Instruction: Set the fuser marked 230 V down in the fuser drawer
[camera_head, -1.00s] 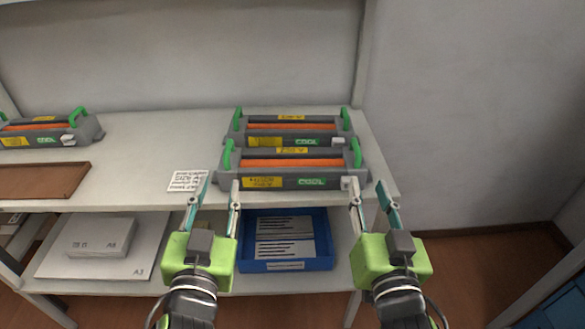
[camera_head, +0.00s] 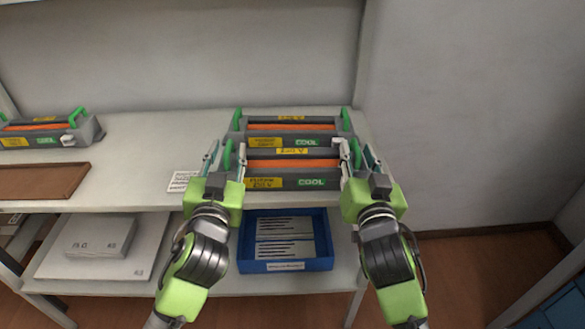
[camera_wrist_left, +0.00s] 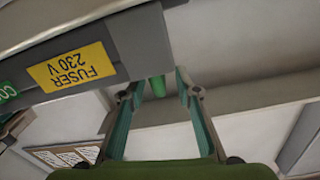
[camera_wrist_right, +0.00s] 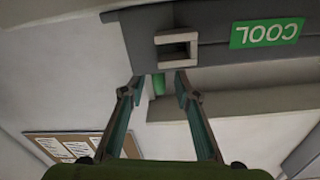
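The front fuser (camera_head: 292,165) lies on the shelf top, grey with an orange roller, a green COOL label and a green handle at each end. Its yellow label reads FUSER 230 V in the left wrist view (camera_wrist_left: 72,68). My left gripper (camera_head: 223,157) is open at its left handle, which shows between the fingertips in the left wrist view (camera_wrist_left: 158,86). My right gripper (camera_head: 356,155) is open at its right handle, which shows between the fingertips in the right wrist view (camera_wrist_right: 158,84). I cannot identify a fuser drawer in these views.
A similar fuser (camera_head: 330,129) stands close behind the front one. Another fuser (camera_head: 52,132) and a brown board (camera_head: 40,180) are at the left. A printed card (camera_head: 182,181) lies nearby. A blue bin (camera_head: 285,266) with papers stands on the lower shelf.

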